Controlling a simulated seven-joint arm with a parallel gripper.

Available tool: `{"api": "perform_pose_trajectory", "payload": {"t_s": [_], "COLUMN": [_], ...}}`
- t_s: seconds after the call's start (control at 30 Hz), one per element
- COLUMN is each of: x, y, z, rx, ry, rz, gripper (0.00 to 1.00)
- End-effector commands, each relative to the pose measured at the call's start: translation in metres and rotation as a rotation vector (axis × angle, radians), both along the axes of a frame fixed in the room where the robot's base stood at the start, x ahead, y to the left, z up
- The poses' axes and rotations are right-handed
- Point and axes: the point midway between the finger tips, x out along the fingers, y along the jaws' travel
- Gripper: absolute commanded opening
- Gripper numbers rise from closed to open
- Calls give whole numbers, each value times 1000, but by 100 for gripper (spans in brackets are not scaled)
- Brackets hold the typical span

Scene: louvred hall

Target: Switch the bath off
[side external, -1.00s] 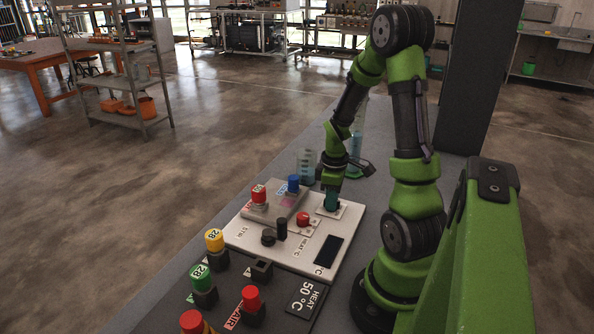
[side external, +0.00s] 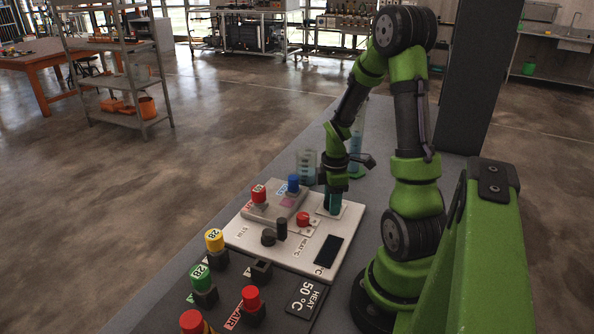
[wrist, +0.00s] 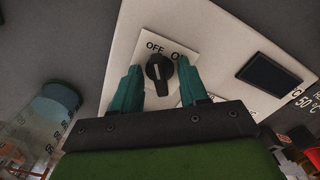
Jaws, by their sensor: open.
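A black rotary knob (wrist: 160,73) sits on a small white plate labelled OFF and ON, on the white bath panel (side external: 255,236). In the wrist view its ridge runs roughly up and down the picture, with a pale mark on it; I cannot tell exactly which label it points to. My gripper (wrist: 159,66) is open, with one teal finger on each side of the knob and gaps between. In the side view my gripper (side external: 335,203) points down over the plate at the panel's far right corner, and the fingers hide the knob.
A red button (side external: 303,219), a dark display (side external: 328,250) and a black knob (side external: 269,238) share the panel. Blue (side external: 293,183) and red (side external: 259,193) capped vials stand nearby. A glass beaker (side external: 306,167) stands behind. Several coloured caps stand at the front.

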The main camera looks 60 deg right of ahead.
Motion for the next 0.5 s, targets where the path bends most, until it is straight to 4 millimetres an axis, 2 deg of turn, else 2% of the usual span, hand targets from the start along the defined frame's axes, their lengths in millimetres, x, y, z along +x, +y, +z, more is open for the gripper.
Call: {"api": "perform_pose_trajectory", "payload": {"t_s": [0.17, 0.5], "x": [1, 1], "y": [-1, -1], "z": [10, 52], "rx": [-4, -4], "ry": [-4, -5], "rz": [-1, -2], "gripper": [43, 43]}}
